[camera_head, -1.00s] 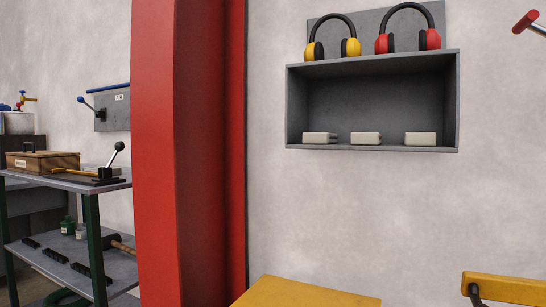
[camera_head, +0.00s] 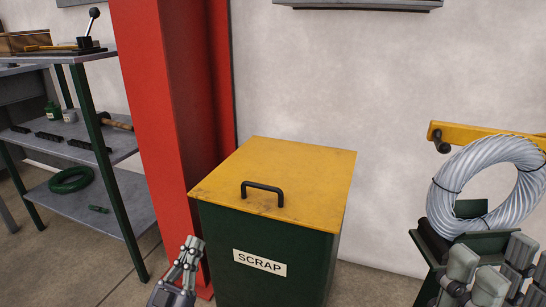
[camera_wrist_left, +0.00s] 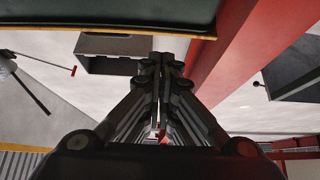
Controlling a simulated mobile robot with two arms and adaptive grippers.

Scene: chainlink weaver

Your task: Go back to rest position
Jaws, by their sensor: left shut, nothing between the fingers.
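My left gripper (camera_head: 192,247) shows at the bottom of the head view, in front of the scrap bin's left front edge. Its fingers are shut with nothing between them. In the left wrist view my left gripper (camera_wrist_left: 160,62) points up the picture, fingers together and empty.
A green scrap bin (camera_head: 222,265) with a yellow lid (camera_head: 300,180) stands against the wall by a red column (camera_head: 165,130). A shelf rack (camera_head: 115,200) is on the left.

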